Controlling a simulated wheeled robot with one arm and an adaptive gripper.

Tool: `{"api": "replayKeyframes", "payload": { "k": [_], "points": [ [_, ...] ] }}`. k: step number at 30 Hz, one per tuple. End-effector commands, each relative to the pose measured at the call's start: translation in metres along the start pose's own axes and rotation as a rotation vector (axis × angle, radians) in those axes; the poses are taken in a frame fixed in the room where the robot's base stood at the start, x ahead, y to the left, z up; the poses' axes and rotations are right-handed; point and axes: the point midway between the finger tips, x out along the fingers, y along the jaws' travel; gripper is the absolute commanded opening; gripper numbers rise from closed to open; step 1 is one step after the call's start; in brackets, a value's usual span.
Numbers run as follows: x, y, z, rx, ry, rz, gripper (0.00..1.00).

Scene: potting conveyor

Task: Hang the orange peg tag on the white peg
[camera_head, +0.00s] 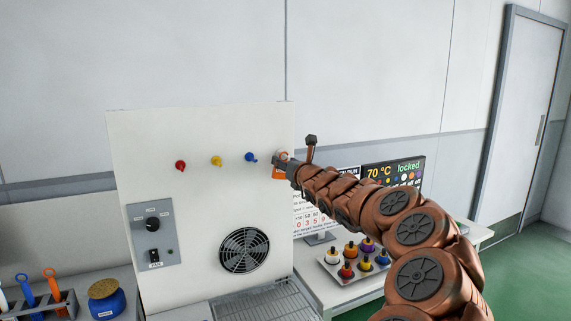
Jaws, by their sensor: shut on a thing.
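My gripper (281,162) is shut on the tag, right in front of the panel. My gripper and wrist cover much of the tag. A red peg (180,165), a yellow peg (216,160) and a blue peg (250,157) stick out in a row to the left of the tag. I cannot make out the white peg. I cannot tell whether the tag touches a peg.
The panel has a knob box (153,235) and a round fan grille (243,250). A tray (334,274) of several coloured knobbed pieces and a dark display (394,174) stand to the right. A blue jar (106,299) and a tool rack (62,305) stand lower left.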

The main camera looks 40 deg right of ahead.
Motion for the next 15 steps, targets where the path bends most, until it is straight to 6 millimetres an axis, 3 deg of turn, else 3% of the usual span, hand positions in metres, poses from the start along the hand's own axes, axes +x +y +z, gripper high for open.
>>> {"api": "replayKeyframes", "payload": {
  "k": [4, 5, 13, 15],
  "points": [
    [-0.0001, -0.0002, 0.0001, 0.000, 0.000, 0.000, 0.00],
    [-0.0001, -0.0002, 0.0001, 0.000, 0.000, 0.000, 0.52],
    [-0.0001, -0.0002, -0.0001, 0.000, 0.000, 0.000, 0.80],
    [-0.0001, -0.0003, -0.0001, 0.000, 0.000, -0.001, 0.80]
  ]
}}
